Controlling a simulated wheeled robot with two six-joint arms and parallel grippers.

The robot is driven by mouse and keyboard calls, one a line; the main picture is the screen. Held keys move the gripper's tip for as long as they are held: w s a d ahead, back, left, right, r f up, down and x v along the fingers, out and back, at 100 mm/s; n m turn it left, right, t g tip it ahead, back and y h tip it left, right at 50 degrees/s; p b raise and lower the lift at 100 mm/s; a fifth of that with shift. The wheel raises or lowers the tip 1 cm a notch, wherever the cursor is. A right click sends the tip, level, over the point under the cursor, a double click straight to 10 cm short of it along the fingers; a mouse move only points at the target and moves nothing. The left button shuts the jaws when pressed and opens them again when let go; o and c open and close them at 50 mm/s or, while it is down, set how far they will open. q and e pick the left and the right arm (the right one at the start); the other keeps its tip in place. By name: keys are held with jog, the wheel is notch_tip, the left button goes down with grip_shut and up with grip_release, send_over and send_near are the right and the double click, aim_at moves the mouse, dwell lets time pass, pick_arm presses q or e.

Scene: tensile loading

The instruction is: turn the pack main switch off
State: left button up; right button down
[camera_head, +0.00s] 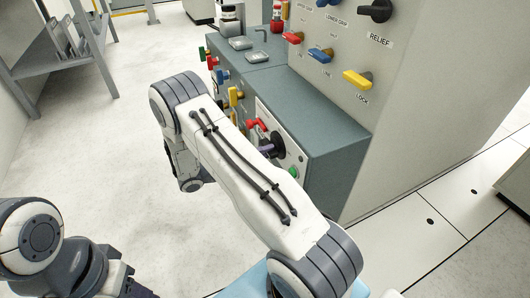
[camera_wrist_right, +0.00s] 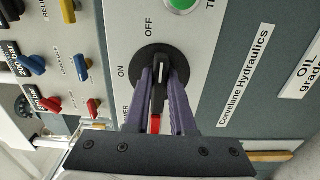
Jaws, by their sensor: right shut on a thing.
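The pack main switch (camera_wrist_right: 162,62) is a black rotary switch on a light grey panel, with a white mark on its handle. OFF is printed at its upper left and ON at its left in the right wrist view. My right gripper (camera_wrist_right: 162,95) has its purple-grey fingers closed on the handle from both sides. A red piece shows between the fingers. In the head view the right gripper (camera_head: 270,148) is at the panel, largely behind my own arm. Only a dark purple bit of my left gripper (camera_head: 138,290) shows at the bottom edge.
A green button (camera_wrist_right: 181,3) sits close to the switch. Red, blue and yellow levers (camera_head: 357,79) line the neighbouring panels. The cabinet top (camera_head: 325,115) is bare near its front. A grey rack (camera_head: 62,66) stands at the far left; the floor between is clear.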

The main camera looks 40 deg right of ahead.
jog(key=shift+a+f, duration=0.1)
jog(key=c, duration=0.8)
grip_release()
jog(key=shift+o, duration=0.2)
jog(key=p+v, duration=0.3)
jog(key=v, duration=0.7)
jog(key=shift+a, duration=0.15)
jog(key=shift+w, duration=0.1)
